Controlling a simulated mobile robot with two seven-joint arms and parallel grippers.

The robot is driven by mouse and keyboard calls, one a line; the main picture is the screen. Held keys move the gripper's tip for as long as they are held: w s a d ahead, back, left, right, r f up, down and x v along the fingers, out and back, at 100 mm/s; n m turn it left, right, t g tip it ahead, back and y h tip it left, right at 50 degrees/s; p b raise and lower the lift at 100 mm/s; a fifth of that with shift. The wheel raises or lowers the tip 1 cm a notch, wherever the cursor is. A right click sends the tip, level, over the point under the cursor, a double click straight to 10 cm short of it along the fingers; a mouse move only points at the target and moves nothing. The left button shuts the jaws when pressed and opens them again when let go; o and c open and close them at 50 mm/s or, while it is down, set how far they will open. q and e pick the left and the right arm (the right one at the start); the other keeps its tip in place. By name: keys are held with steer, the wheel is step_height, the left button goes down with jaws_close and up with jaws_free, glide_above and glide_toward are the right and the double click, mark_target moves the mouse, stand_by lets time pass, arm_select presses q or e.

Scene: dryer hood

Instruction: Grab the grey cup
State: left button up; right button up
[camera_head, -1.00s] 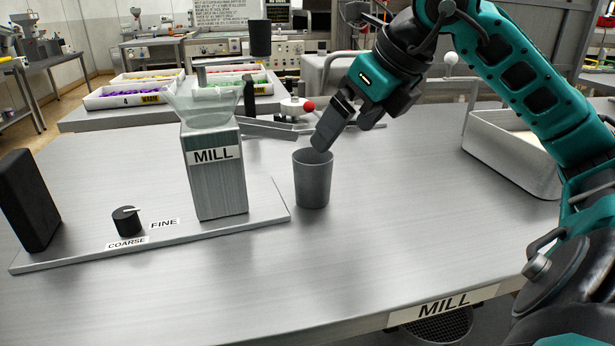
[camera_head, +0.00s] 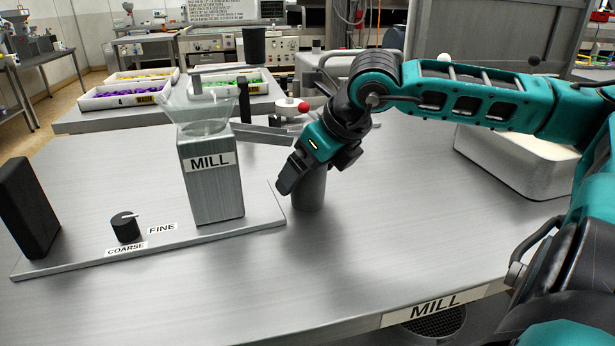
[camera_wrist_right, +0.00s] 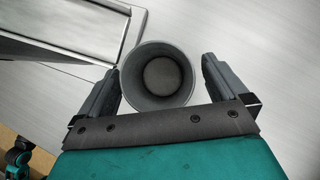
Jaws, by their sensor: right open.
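The grey cup (camera_head: 311,190) stands upright on the metal table, just right of the mill's base plate. Its upper part is hidden behind my right gripper (camera_head: 287,187) in the head view. In the right wrist view the cup (camera_wrist_right: 157,76) shows from above, with its open mouth and empty inside. My right gripper (camera_wrist_right: 158,80) is open, with one finger on each side of the cup. A small gap shows between the cup and the right-hand finger; the left-hand finger is very close, and I cannot tell if it touches. My left gripper is not in view.
The mill (camera_head: 214,180) with its clear hopper stands left of the cup on a base plate (camera_head: 150,246). A knob (camera_head: 125,227) and a black block (camera_head: 27,208) are further left. A white bin (camera_head: 520,165) stands at the right. The table's front is clear.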

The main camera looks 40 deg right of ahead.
steer(key=shift+w+a+f, duration=0.1)
steer(key=shift+w+f, duration=0.15)
steer(key=shift+f, duration=0.05)
steer(key=shift+c, duration=0.5)
steer(key=c, duration=1.1)
steer(key=shift+r, duration=0.15)
